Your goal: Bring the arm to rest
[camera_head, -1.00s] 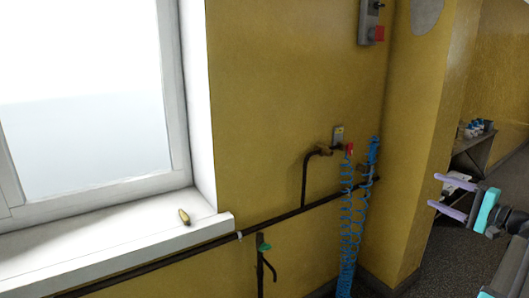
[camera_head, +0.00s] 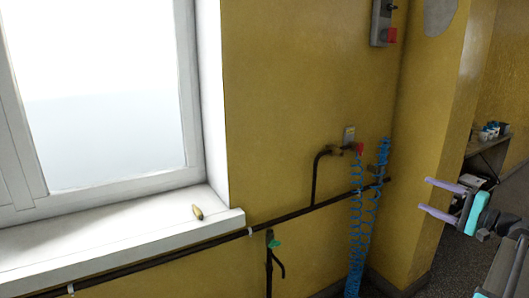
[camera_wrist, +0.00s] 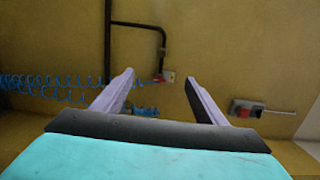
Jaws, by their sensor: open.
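My gripper (camera_head: 432,198) is at the right side of the head view, its two lilac fingers apart and pointing left toward the yellow wall. In the wrist view my gripper (camera_wrist: 160,97) also shows, with its fingers spread and nothing between them but the wall behind. The gripper touches nothing that I can see. Part of my arm shows at the right edge of the head view.
A blue coiled hose (camera_head: 360,220) hangs from dark pipes (camera_head: 315,180) on the wall. A white window sill (camera_head: 120,238) bears a small brown object (camera_head: 197,212). A switch box (camera_head: 382,23) is above. A shelf (camera_head: 487,146) with small items stands at far right.

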